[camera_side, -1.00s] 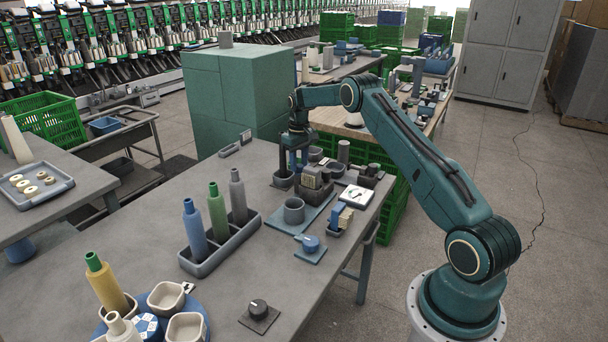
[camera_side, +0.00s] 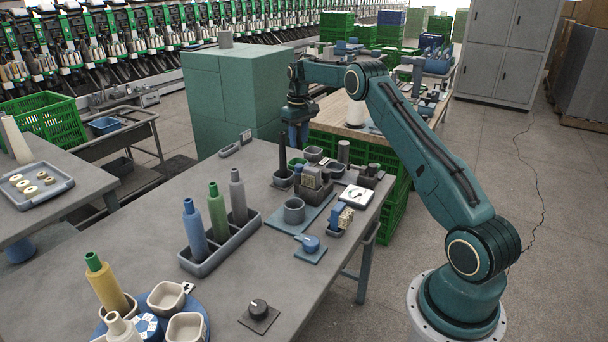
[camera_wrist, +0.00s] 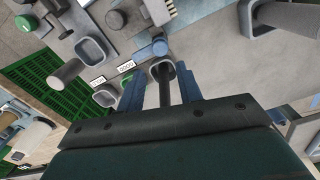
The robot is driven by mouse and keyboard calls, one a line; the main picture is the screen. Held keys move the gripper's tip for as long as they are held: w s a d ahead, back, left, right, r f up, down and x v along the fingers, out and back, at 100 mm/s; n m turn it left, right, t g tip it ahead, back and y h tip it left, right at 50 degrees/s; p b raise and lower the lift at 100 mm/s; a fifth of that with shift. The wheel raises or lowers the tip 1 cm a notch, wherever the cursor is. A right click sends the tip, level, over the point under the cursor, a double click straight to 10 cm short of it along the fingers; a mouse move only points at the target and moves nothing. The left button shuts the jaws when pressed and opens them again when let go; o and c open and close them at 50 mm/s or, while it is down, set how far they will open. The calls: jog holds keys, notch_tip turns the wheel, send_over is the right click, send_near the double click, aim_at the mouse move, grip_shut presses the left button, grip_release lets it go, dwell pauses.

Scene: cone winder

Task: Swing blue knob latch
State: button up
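The blue knob (camera_side: 310,243) sits on a flat blue plate (camera_side: 312,256) near the right edge of the table in the side view. My gripper (camera_side: 298,143) is at the far end of the table, well behind and above the knob. Its two blue fingers point down; in the wrist view my gripper (camera_wrist: 160,78) has them apart, with a clear gap. A dark upright peg (camera_side: 283,152) stands in a small grey cup (camera_side: 283,181) beside and below my gripper. A blue rounded part (camera_wrist: 157,47) shows ahead of the fingers; I cannot tell whether it is the knob.
A grey round cup (camera_side: 293,212), a blue and yellow block (camera_side: 341,218) and a white square plate (camera_side: 355,195) lie near the knob. A tray (camera_side: 222,252) holds blue, green and grey cones. The table in front of the knob is mostly clear.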

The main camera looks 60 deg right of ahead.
jog(key=shift+r, duration=2.55)
jog(key=s+a+r+t, duration=0.1)
jog(key=s+a+r, duration=0.3)
jog(key=a+r, duration=0.25)
jog(key=s+a+r+n+t, duration=0.1)
jog(key=s+a+r, duration=0.35)
jog(key=a, duration=0.35)
jog(key=s+a+r+t, duration=0.1)
jog(key=s+a+r, duration=0.2)
jog(key=a+r, duration=0.35)
jog(key=s+a+f+t, duration=0.1)
jog(key=s+a, duration=0.3)
jog(key=s, duration=0.4)
jog(key=s+a+f+n, duration=0.1)
jog(key=s+a+f, duration=0.2)
jog(key=s, duration=0.5)
jog(key=s+a+f+t, duration=0.1)
jog(key=s+a+f, duration=0.1)
jog(key=s+a, duration=0.4)
jog(key=shift+s+f+n+t, duration=0.3)
jog(key=shift+s+f+n, duration=0.1)
jog(key=shift+s, duration=0.8)
